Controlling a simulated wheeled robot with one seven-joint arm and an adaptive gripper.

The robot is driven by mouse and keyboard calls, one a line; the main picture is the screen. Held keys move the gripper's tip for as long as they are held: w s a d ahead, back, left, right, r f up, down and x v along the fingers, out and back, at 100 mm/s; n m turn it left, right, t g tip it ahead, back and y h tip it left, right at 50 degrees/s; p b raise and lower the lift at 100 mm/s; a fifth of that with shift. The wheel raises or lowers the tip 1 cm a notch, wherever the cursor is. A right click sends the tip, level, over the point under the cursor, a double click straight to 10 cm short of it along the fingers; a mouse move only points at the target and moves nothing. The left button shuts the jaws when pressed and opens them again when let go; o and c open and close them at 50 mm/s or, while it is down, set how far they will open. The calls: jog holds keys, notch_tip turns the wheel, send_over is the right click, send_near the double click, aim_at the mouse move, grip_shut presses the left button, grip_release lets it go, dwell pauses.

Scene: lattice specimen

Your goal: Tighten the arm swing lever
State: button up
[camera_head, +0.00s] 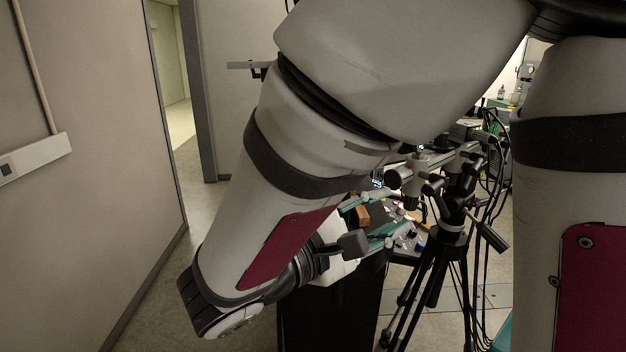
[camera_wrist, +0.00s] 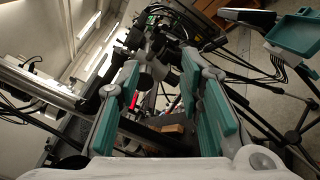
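A black tripod (camera_head: 452,242) stands right of centre in the head view and carries a grey horizontal arm (camera_head: 440,160) with dark clamps and levers. I cannot tell which of these is the arm swing lever. My gripper (camera_head: 392,207) is partly hidden behind my arm and points toward the tripod head. In the wrist view my gripper (camera_wrist: 160,62) is open, its two teal-padded fingers wide apart. Dark clamp parts (camera_wrist: 155,60) show between and beyond the fingertips. No contact or held object is visible. A small red part (camera_wrist: 134,100) shows between the fingers.
Black cables (camera_head: 492,180) hang right of the tripod. A dark-topped table with small items, including a brown block (camera_head: 362,214), lies behind my gripper. A wall (camera_head: 80,210) and doorway are at left, with open floor before them. A teal tray (camera_wrist: 294,34) shows in the wrist view.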

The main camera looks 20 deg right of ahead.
aim_at(433, 184)
jog(key=p+x, duration=0.2)
jog(key=x, duration=1.1)
jog(key=shift+d, duration=0.3)
grip_shut()
